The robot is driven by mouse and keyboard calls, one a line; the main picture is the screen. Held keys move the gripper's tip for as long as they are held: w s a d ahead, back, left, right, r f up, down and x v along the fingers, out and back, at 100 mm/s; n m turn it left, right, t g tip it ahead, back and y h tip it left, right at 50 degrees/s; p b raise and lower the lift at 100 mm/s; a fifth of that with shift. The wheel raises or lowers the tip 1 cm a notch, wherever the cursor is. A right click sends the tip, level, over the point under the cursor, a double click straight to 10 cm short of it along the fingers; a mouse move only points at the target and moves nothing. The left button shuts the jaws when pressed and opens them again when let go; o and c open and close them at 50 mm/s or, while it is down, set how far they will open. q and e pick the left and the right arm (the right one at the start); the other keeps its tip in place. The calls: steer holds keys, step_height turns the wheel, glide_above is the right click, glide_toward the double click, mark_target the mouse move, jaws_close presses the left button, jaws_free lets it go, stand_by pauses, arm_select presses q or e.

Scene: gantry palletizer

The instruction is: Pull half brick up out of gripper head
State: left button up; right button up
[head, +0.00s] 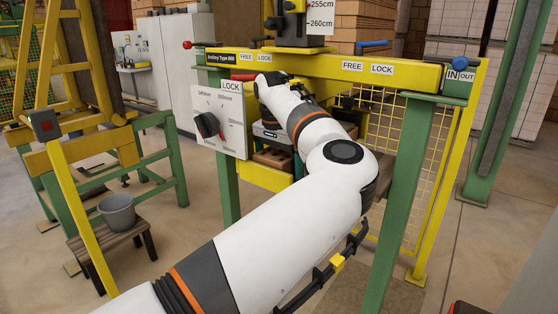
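My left arm comes in from the lower left and reaches into the yellow gripper head (330,67) of the gantry. My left gripper (270,147) is mostly hidden behind the wrist and the frame; only part of its grey body shows, low inside the head. Its fingertips cannot be made out. A reddish-brown brick surface (272,160) shows just below it, between the head's sides. I cannot tell whether this is the half brick or whether the fingers touch it. My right gripper is not in view.
A white dial panel (222,121) stands left of my wrist. A green post (399,205) and yellow mesh (405,140) bound the right side. Red (245,77) and blue (371,43) handles stick out along the top beam. A grey bucket (117,212) stands on a stool at left.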

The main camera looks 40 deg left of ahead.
mark_target(279, 152)
arm_select(q)
steer(key=shift+r, duration=0.1)
steer(key=c, duration=1.1)
steer(key=shift+r+p, duration=1.45)
steer(key=shift+r, duration=0.25)
steer(key=shift+r+p, duration=0.7)
steer(key=shift+r, duration=0.1)
